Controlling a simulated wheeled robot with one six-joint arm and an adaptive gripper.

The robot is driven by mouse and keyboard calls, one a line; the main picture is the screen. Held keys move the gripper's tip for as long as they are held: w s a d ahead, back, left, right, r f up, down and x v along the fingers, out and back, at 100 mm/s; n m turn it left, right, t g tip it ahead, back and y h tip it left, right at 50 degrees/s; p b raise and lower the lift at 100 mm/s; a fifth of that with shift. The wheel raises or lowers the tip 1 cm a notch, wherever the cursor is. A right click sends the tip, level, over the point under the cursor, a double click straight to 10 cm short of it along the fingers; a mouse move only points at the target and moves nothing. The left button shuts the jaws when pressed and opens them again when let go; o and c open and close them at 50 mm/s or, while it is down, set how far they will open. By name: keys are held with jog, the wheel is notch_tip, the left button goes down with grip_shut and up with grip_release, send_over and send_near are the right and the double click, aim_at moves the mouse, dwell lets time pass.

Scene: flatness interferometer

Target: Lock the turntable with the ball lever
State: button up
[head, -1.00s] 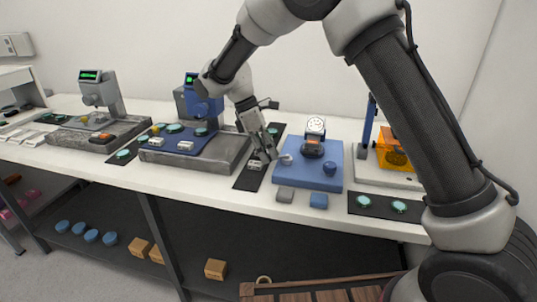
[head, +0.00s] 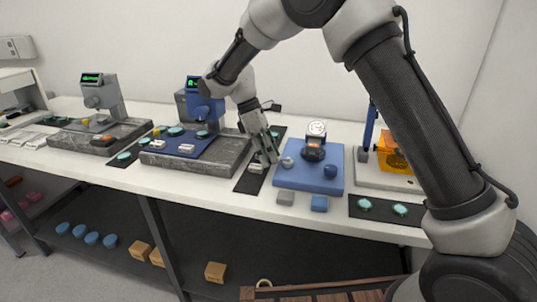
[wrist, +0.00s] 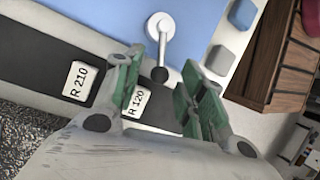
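The ball lever (wrist: 160,40) shows in the wrist view as a pale round hub with a short arm ending in a dark ball, on the blue base plate (wrist: 120,14). In the head view its hub (head: 287,162) is at the plate's left edge. My gripper (head: 267,160) is at that left edge, pointing down. In the wrist view my gripper (wrist: 160,84) is open, with green-padded fingers apart and the ball showing between them. Contact with the ball cannot be told. A dark round part (head: 312,152) below a dial gauge may be the turntable; I cannot tell for sure.
White blocks marked R 210 (wrist: 82,80) and R 120 (wrist: 136,101) lie on the dark mat by my fingers.

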jog(key=v, duration=1.2)
